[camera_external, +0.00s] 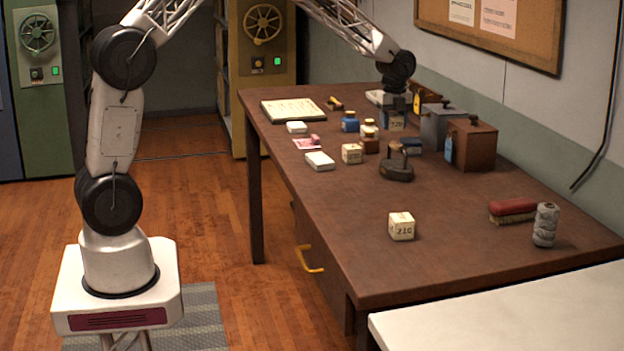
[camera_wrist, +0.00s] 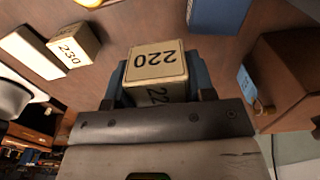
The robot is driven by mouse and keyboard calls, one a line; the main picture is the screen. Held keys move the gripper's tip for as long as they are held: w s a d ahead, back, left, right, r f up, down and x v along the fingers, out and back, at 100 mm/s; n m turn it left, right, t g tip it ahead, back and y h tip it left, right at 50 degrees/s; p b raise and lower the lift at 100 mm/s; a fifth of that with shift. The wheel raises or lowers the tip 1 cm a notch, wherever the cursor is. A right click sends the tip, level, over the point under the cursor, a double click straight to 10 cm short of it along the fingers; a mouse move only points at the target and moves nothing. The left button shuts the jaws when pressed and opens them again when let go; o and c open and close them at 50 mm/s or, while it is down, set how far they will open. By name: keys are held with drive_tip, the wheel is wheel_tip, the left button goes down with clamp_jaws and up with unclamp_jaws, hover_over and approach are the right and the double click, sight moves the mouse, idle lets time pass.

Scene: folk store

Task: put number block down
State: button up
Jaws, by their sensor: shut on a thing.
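My gripper (camera_external: 396,107) is over the far right part of the brown table (camera_external: 460,235). It is shut on a cream number block marked 220 (camera_wrist: 156,62), with a blue finger on each side in the wrist view. The held block also shows below the gripper in the external view (camera_external: 391,123); whether it touches the table is hard to tell. A block marked 210 (camera_external: 401,227) stands alone near the front of the table. A block marked 230 (camera_wrist: 74,46) is left of the held block in the wrist view.
A grey box (camera_external: 446,126) and a brown box (camera_external: 471,146) with a blue tag stand right of my gripper. A dark iron (camera_external: 397,168), small bottles and white boxes are nearby. Front-left table is clear.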

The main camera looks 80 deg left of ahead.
hover_over(411, 140)
drive_tip(key=shift+f, duration=0.35)
idle(0.4)
drive_tip(key=shift+f, duration=1.75)
drive_tip(key=shift+f, duration=0.1)
drive_tip(key=o, duration=0.9)
wheel_tip(411, 140, up, 12)
drive_tip(key=shift+r, duration=0.1)
